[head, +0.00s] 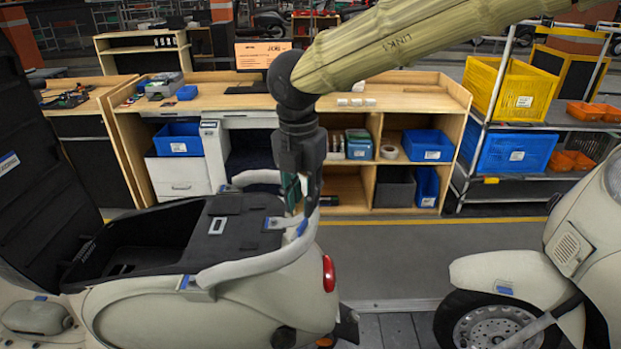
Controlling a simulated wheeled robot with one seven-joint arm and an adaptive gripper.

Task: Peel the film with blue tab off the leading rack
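A cream scooter (225,308) stands at the left with its black seat tipped up. A pale, film-wrapped rack rail (250,268) curves around its tail. One blue tab (302,228) sits on the rail at the right, just below my gripper. Another blue tab (184,282) is at the rail's lower left end. My gripper (302,205) points down over the right part of the rack, close to the blue tab. Its fingers are dark and seen side-on, so I cannot tell whether they are open or touch the film.
A second scooter (590,235) stands at the right, with a blue tab (505,291) on its front fender. A wooden workbench (420,92) with bins stands behind. A metal shelf (560,118) holds yellow and blue crates. The grey floor (430,255) between the scooters is free.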

